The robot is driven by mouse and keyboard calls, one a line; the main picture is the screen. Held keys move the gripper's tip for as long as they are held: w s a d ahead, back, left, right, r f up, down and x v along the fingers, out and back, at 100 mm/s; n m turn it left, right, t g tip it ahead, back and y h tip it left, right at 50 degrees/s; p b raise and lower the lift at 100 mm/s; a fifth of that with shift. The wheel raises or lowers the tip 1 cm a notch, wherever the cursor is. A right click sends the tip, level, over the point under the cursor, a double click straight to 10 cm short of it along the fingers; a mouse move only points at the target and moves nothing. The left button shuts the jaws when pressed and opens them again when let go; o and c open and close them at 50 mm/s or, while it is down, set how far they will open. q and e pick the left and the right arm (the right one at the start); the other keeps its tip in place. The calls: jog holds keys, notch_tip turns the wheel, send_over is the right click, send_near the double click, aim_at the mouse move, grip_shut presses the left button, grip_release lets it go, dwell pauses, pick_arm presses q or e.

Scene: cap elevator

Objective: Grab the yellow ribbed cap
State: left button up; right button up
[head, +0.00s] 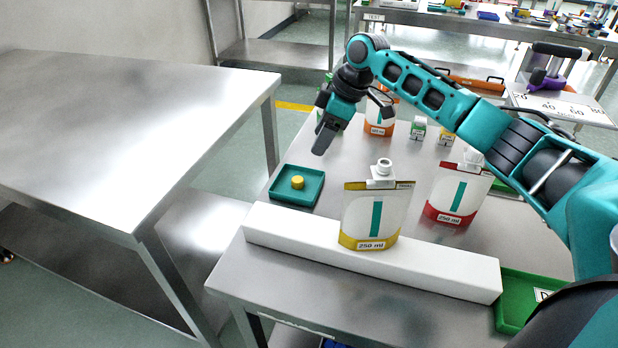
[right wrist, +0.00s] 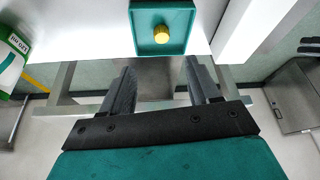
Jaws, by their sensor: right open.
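The yellow ribbed cap (head: 297,182) stands in a small teal tray (head: 309,200) at the left end of the steel table. In the right wrist view the cap (right wrist: 161,34) is near the top, inside the tray (right wrist: 143,48), beyond the fingertips. My right gripper (head: 322,142) hangs above the table, up and behind the tray in the head view. Its two fingers (right wrist: 160,74) are apart with nothing between them, and the cap is not touched. My left gripper is not in view.
A white bar (head: 440,276) runs along the table's front. A yellow-based pouch with white spout (head: 378,215) stands near it, right of the tray. A red-based pouch (head: 458,196), small boxes and a green tray (head: 508,311) are further right. A bare steel table (head: 120,120) is left, across a gap.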

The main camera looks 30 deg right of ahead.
send_over(297, 179)
jog(key=s+d, duration=0.2)
jog(key=d, duration=0.1)
jog(key=f, duration=0.6)
jog(key=shift+w+a+f+b, duration=0.2)
jog(key=shift+w+f+b, duration=0.05)
jog(key=shift+f+b, duration=0.15)
jog(key=shift+a+x, duration=0.1)
jog(key=shift+x, duration=1.3)
jog(key=shift+a+x, duration=0.15)
jog(key=shift+x, duration=1.25)
jog(key=shift+r, duration=0.15)
jog(key=c, duration=1.1)
jog(key=shift+r, duration=0.15)
